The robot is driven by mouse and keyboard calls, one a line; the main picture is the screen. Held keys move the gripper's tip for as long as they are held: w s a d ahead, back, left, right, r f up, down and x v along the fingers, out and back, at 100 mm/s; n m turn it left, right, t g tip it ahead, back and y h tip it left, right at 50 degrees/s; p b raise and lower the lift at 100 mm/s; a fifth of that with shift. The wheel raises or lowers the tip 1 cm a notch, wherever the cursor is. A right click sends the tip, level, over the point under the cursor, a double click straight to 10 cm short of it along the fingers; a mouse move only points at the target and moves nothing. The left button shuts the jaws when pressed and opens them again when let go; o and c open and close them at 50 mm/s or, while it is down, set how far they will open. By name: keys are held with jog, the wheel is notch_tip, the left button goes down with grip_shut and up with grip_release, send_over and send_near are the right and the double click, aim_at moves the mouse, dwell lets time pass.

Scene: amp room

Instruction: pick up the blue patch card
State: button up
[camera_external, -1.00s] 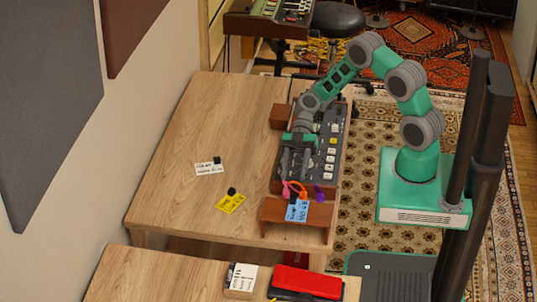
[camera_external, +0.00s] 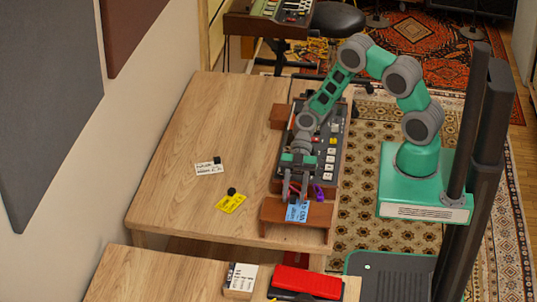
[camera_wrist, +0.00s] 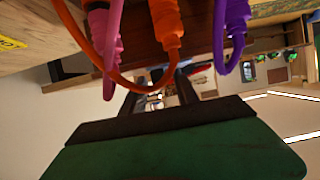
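The blue patch card (camera_external: 297,213) lies on the small brown wooden stand at the front right of the table. My gripper (camera_external: 294,194) points down just behind the card's back edge. In the wrist view, the two dark fingers of my gripper (camera_wrist: 158,82) are apart, with background showing between them. I cannot tell whether they touch the card, and I cannot make out the card in the wrist view. Orange (camera_wrist: 168,30), pink (camera_wrist: 104,35) and purple (camera_wrist: 233,25) cables hang close by the fingers.
The brown stand (camera_external: 267,212) bears the blue card. A keyed grey device (camera_external: 331,150) lies behind it, under my arm. A yellow card (camera_external: 231,203) and a white card (camera_external: 208,169) lie left on the table. A red box (camera_external: 307,283) sits on the nearer table.

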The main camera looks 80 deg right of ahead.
grip_shut()
dwell(0.5)
